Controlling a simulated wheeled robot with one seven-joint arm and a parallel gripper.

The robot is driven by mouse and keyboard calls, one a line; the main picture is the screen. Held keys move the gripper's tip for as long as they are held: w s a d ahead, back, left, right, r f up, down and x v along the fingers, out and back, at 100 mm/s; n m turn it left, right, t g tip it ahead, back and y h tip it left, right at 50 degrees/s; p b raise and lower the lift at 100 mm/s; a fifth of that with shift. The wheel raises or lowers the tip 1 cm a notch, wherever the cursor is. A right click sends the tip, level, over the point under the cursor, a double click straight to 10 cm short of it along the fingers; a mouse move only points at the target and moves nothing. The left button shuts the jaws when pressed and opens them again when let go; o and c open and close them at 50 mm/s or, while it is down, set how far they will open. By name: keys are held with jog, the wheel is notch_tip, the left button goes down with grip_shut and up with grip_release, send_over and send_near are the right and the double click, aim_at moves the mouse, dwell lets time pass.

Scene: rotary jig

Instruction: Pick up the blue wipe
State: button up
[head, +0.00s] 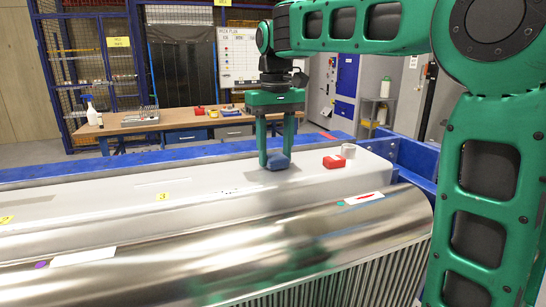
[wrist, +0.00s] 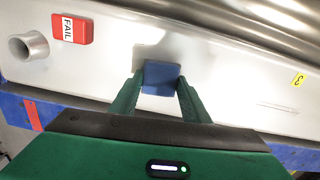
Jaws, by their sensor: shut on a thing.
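The blue wipe (head: 279,161) is a small folded block on the pale flat top of the jig (head: 120,194). My green gripper (head: 276,160) reaches down from above with its two fingers on either side of the wipe. In the wrist view the wipe (wrist: 161,79) sits between the fingertips (wrist: 160,84), and they are shut on it. The wipe is at or very near the jig surface; I cannot tell whether it touches.
A red FAIL block (head: 334,162) and a grey metal ring (head: 348,151) stand to the right of the wipe. A shiny curved metal cover (head: 200,255) runs along the front. A workbench (head: 180,121) with a spray bottle (head: 91,110) stands behind.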

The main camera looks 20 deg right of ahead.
jog(key=shift+r, duration=1.5)
jog(key=s+a+r, duration=0.7)
jog(key=a, duration=0.1)
jog(key=shift+s+a+r, duration=0.3)
jog(key=shift+a+r, duration=0.05)
